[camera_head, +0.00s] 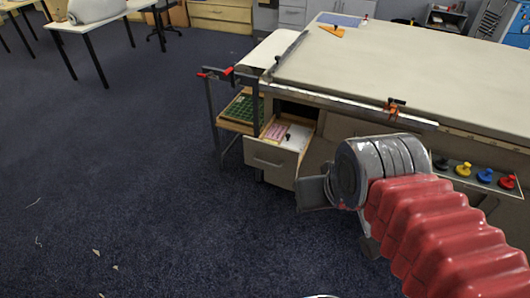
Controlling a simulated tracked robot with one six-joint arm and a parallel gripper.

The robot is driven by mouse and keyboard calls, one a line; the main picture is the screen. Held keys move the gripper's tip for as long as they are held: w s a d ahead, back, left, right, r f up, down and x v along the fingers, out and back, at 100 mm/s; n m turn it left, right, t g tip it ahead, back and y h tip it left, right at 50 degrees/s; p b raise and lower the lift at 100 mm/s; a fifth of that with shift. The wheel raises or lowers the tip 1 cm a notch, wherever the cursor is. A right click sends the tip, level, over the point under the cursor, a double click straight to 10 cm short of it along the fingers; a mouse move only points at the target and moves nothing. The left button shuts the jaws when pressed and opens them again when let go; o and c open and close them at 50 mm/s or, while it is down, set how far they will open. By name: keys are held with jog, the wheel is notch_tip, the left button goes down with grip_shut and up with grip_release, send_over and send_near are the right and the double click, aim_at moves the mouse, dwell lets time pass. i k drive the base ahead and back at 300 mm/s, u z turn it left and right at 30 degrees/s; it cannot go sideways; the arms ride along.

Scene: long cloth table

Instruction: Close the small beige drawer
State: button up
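The small beige drawer (269,164) is pulled out from under the left end of the long cloth table (420,85). Its front panel with a handle faces me, and papers and small items show inside. My gripper (310,192) is just right of the drawer front, close to its right edge. I cannot tell whether it touches the drawer. Only part of the gripper shows beyond my grey wrist and red-sleeved arm, so its opening is hidden. The table body behind my wrist is also hidden.
A shelf with a green tray (241,109) stands left of the drawer. Red-handled clamps (228,72) jut from the table corner. Coloured knobs (485,175) line a panel at right. The dark blue carpet (120,190) is open at left, with a few scraps.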

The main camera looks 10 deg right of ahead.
aim_at(286, 161)
jog(key=z, duration=0.3)
jog(key=i, duration=1.9)
jog(key=u, duration=0.75)
jog(key=k, duration=1.3)
jog(key=u, duration=0.1)
jog(key=i, duration=0.4)
jog(key=u, duration=0.2)
